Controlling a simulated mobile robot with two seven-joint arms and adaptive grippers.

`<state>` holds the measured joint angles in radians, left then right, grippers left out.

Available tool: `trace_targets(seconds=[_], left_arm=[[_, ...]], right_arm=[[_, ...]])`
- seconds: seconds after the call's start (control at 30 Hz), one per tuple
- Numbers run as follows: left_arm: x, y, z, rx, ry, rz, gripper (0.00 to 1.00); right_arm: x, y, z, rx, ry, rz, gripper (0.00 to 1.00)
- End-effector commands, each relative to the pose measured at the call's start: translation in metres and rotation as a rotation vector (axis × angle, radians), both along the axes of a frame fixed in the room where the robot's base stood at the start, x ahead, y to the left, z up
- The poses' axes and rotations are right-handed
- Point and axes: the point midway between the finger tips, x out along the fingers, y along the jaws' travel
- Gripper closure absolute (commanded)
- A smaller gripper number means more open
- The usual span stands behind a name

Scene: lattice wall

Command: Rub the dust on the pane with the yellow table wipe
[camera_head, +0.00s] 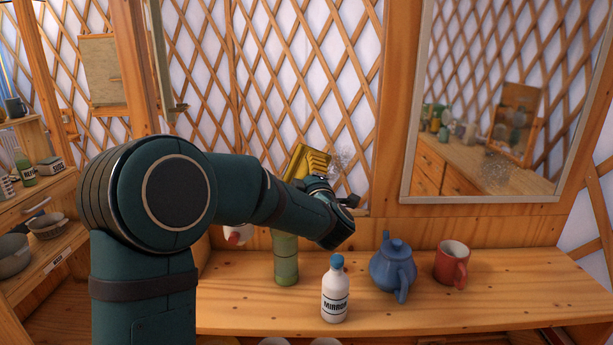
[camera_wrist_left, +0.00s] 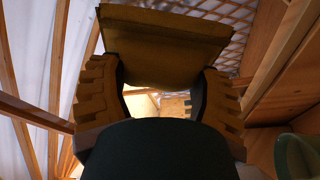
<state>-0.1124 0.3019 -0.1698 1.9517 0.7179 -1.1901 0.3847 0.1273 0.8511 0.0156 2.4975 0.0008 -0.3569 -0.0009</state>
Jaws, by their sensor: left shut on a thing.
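The yellow table wipe (camera_head: 308,158) is held up in front of the lattice wall, above the wooden counter. My left gripper (camera_head: 318,180) is shut on it. In the left wrist view the wipe (camera_wrist_left: 165,45) is pinched between both fingers of the gripper (camera_wrist_left: 160,85). A grey speckled dust patch (camera_head: 341,161) shows just right of the wipe, on the pane (camera_head: 300,60) before the lattice; the wipe may hide part of it. I cannot tell whether the wipe touches the pane. Another speckled patch (camera_head: 495,173) shows on the framed mirror (camera_head: 480,110). My right gripper is not in view.
On the counter (camera_head: 440,310) stand a green cylinder (camera_head: 285,260), a white bottle labelled MIRROR (camera_head: 335,295), a blue teapot (camera_head: 393,266) and a red mug (camera_head: 452,263). A red and white item (camera_head: 238,236) is partly behind my arm. Shelves with bowls (camera_head: 47,226) are at the left.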

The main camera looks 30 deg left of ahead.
Motion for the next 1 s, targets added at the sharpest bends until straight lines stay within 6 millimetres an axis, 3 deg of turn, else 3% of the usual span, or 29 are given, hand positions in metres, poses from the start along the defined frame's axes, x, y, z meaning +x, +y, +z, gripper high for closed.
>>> trace_targets(seconds=[0.7,1.0], left_arm=[[0.01,0.006,0.0,0.001,0.001,0.0,0.67],[0.018,-0.009,0.0,0.0,0.0,-0.002,0.67]], right_arm=[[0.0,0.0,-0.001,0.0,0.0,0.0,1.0],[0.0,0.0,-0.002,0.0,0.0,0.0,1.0]])
